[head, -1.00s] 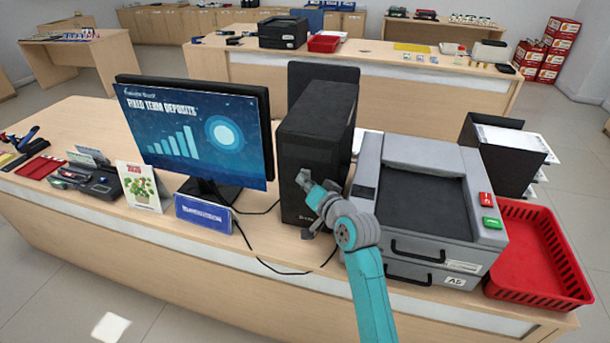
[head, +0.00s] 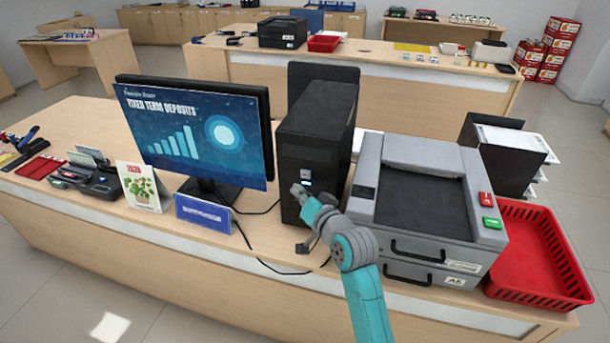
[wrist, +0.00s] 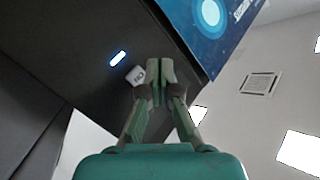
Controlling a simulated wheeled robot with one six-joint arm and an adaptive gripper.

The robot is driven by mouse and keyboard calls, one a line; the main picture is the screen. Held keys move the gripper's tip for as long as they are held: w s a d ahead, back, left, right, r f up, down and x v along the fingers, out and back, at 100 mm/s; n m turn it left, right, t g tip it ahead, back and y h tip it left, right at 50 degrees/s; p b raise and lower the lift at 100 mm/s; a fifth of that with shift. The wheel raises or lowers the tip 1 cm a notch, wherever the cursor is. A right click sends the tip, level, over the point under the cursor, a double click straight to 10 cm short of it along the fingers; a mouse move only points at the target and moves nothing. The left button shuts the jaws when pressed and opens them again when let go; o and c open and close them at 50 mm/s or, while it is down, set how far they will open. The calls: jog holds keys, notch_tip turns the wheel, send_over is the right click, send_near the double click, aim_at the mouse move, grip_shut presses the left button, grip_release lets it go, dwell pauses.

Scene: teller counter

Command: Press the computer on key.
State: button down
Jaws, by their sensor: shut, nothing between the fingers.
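The black computer tower (head: 316,130) stands upright on the counter between the monitor and a grey machine. On its front is a small pale key (head: 306,174) with a dark mark, and just below it a lit bluish-white strip (head: 306,183). In the wrist view the key (wrist: 135,76) is immediately left of my fingertips, and the lit strip (wrist: 118,58) lies beyond it. My gripper (head: 298,190) is shut and empty, just below and left of the key in the head view. The fingertips (wrist: 160,72) appear beside the key, not covering it; I cannot tell whether they touch the tower.
The monitor (head: 195,135) stands left of the tower, with a blue sign (head: 203,213) before it. The grey machine (head: 425,205) is close on the right, then a red basket (head: 535,255). A black cable (head: 262,262) lies along the counter's front.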

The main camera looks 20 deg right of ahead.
jog(key=shift+s+a, duration=0.6)
jog(key=shift+s, duration=0.2)
jog(key=shift+f, duration=0.1)
jog(key=s+f+n+h, duration=0.1)
jog(key=s+f, duration=0.7)
jog(key=s, duration=0.5)
jog(key=s+f+n+h, duration=0.1)
jog(key=s+f, duration=0.7)
jog(key=s, duration=0.5)
jog(key=s+r+n, duration=0.1)
jog(key=s+r, duration=0.1)
jog(key=s, duration=1)
jog(key=s+r+n+g, duration=0.1)
jog(key=s+r+n, duration=0.1)
jog(key=s, duration=1.1)
jog(key=shift+s+d+r+n+h, duration=0.3)
jog(key=shift+d+r, duration=0.05)
jog(key=shift+r, duration=0.3)
